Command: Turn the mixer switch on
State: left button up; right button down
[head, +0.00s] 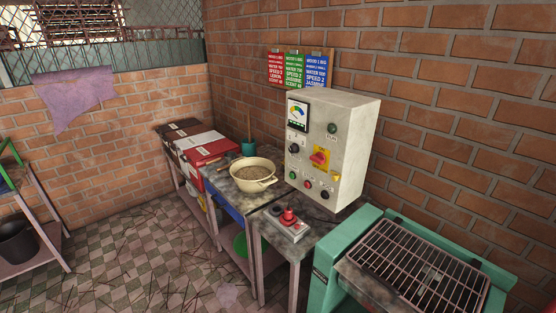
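A grey-white control box (345,140) stands on a worn table against the brick wall. Its front has a dial gauge (298,114), a red rotary switch (319,157) on a yellow plate, and several round knobs and buttons in black, red and green. A small separate switch box (290,228) with a red knob (289,215) sits on the table in front of it. The labels are too small to read, so I cannot tell which is the mixer switch or its setting. Neither of my grippers is in view.
A cream bowl of brown material (253,174) stands left of the control box, near red and white boxes (205,147). A green machine with a metal grate (420,268) is at right. A rack with a black bucket (16,242) is at left. The tiled floor (130,250) between is mostly open.

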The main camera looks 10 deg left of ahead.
aim_at(319, 158)
jog(key=i+j, duration=0.15)
jog(key=j, duration=0.25)
jog(key=i+j+u, duration=0.1)
jog(key=j, duration=0.25)
jog(key=i+j, duration=0.15)
jog(key=j, duration=0.25)
jog(key=i+j+u, duration=0.1)
jog(key=j, duration=0.25)
jog(key=i+j+u, duration=0.1)
jog(key=i+j, duration=0.15)
jog(key=j, duration=0.1)
